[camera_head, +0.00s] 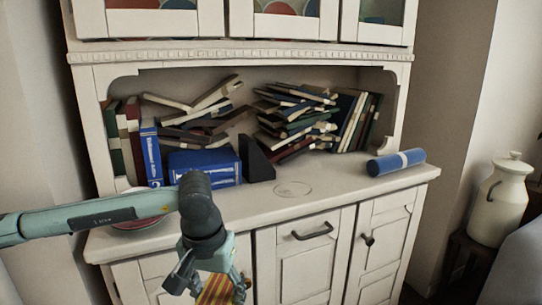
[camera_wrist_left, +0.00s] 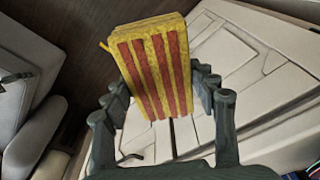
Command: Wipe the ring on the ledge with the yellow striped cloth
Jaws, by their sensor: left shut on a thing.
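The yellow cloth (camera_wrist_left: 155,68) with red stripes is held between the fingers of my left gripper (camera_wrist_left: 163,98) in the left wrist view. In the head view, my left gripper (camera_head: 212,284) is in front of the cabinet, below the ledge's front edge, and part of the cloth (camera_head: 215,291) shows between its fingers. The ring (camera_head: 293,189) is a faint round mark on the bare middle of the white ledge (camera_head: 335,191). The gripper and cloth are apart from the ring, lower and to its left. My right gripper is not in view.
A blue cylinder (camera_head: 395,162) lies on the ledge right of the ring. A black wedge-shaped bookend (camera_head: 257,160) and blue books (camera_head: 205,168) stand behind left. A plate (camera_head: 140,222) is partly hidden by my left arm. Jumbled books (camera_head: 295,115) fill the back.

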